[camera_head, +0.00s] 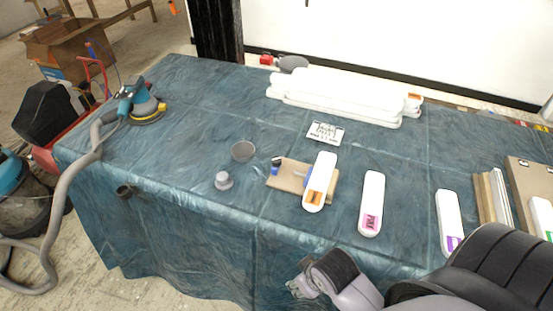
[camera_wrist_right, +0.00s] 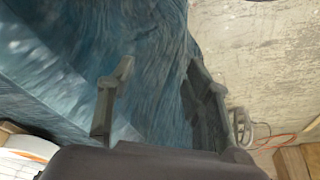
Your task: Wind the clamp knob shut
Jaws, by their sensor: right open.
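A tan wooden board (camera_head: 288,183) lies on the cloth-covered table, with a small dark and blue piece (camera_head: 276,165) at its left end. I cannot tell whether that piece is the clamp knob. A white slab with an orange label (camera_head: 319,182) covers part of the board. A small grey round piece (camera_head: 223,181) stands left of the board. My right gripper (camera_head: 297,288) is at the table's front edge, below and apart from the board. In the right wrist view its fingers (camera_wrist_right: 158,95) are spread with nothing between them. My left gripper is not in view.
A sander (camera_head: 140,103) with a hose is at the left. The table's left middle is clear.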

